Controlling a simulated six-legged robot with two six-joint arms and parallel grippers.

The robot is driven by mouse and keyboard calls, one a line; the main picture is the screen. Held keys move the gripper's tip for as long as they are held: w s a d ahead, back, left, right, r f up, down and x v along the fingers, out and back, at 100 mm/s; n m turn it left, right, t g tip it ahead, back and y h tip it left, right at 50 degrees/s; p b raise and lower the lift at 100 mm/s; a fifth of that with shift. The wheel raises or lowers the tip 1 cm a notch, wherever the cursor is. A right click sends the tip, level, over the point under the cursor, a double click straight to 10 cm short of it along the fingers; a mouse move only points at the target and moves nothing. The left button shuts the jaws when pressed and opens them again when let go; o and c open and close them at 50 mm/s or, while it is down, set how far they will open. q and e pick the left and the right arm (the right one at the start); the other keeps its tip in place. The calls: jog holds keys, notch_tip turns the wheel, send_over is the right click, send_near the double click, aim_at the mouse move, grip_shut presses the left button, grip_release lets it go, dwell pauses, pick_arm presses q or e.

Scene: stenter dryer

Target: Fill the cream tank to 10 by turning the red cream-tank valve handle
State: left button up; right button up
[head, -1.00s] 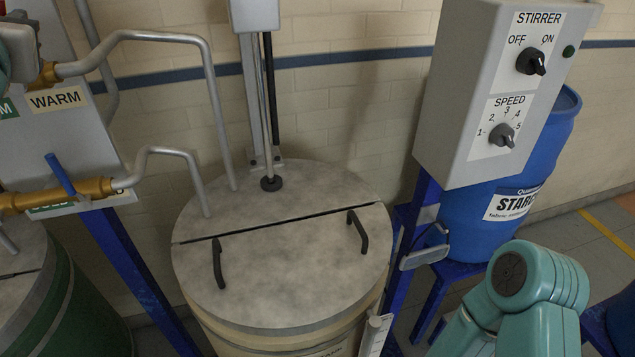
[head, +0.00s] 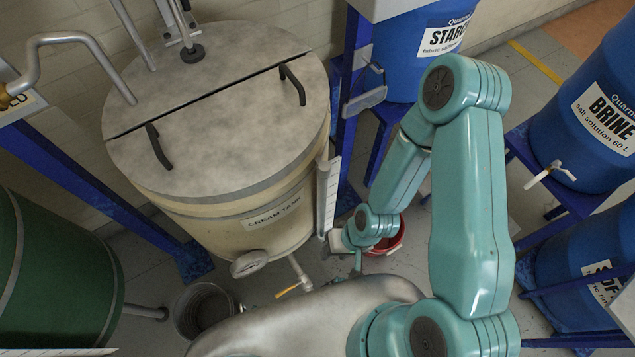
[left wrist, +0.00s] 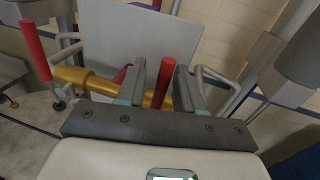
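The cream tank (head: 290,207), a cream-coloured drum with a split grey lid, stands left of centre in the head view. A white scale strip (head: 329,190) runs up its right side; its level is unreadable. In the left wrist view one red handle (left wrist: 164,78) rises between the spread fingers of my left gripper (left wrist: 160,85), nearer the right finger, with a gap on the left. A second red handle (left wrist: 36,50) is at the left. I cannot tell which serves the cream tank. My left gripper is outside the head view. My right gripper (head: 346,247) hangs low beside the tank; its fingers are unclear.
Brass pipework (left wrist: 85,80) and a grey panel (left wrist: 125,40) surround the left gripper. A red bucket (head: 388,240) and a grey bucket (head: 203,310) are on the floor. Blue barrels (head: 585,125) line the right. A green tank (head: 50,275) stands at left.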

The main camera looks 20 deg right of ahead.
pick_arm(q)
jog(key=shift+s+d, duration=0.25)
jog(key=shift+d, duration=0.05)
jog(key=b+v, duration=0.1)
jog(key=v, duration=1.4)
jog(key=shift+s, duration=0.35)
jog(key=shift+r, duration=0.1)
